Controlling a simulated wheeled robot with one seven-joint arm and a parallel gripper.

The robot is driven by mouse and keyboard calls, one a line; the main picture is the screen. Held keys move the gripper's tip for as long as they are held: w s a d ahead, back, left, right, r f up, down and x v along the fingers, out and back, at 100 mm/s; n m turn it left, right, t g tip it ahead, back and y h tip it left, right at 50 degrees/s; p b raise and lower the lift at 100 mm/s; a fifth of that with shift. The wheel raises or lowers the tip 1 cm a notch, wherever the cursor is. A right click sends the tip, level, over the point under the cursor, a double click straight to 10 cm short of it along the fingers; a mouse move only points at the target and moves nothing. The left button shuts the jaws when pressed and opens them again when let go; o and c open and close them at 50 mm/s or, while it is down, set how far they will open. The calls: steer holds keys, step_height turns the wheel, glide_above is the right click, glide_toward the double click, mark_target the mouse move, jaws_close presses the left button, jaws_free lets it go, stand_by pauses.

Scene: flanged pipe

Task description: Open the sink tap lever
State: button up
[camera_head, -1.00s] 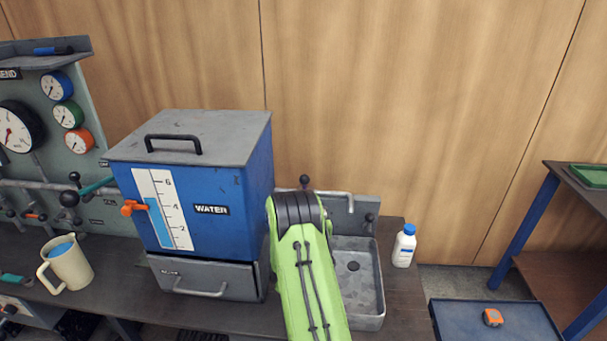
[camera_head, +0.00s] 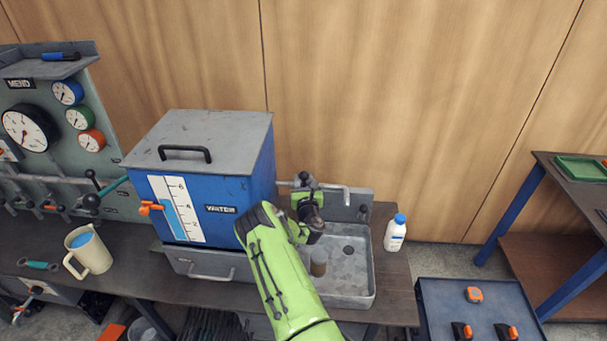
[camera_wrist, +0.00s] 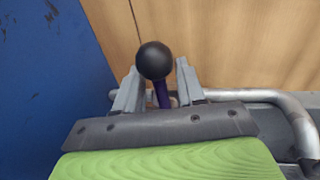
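The tap lever is a dark stem with a black ball knob (camera_wrist: 154,60), upright in the wrist view; the knob also shows small in the head view (camera_head: 304,176). The grey tap pipe (camera_head: 345,190) runs along the wall behind the sink (camera_head: 365,282) and bends at its right end; it also shows in the wrist view (camera_wrist: 285,103). My gripper (camera_wrist: 159,82) is open, its two grey fingers apart on either side of the lever stem. The knob stands above the fingertips in that picture. Contact between fingers and stem cannot be told.
The blue water tank (camera_head: 230,185) stands close left of my gripper. A white bottle with a blue cap (camera_head: 395,233) stands right of the sink. A beige jug (camera_head: 92,252) is at the far left. A brownish shape (camera_head: 318,262) shows in the sink, unclear.

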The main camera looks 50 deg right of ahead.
steer(key=shift+x, duration=0.8)
steer(key=shift+f, duration=0.1)
jaws_close()
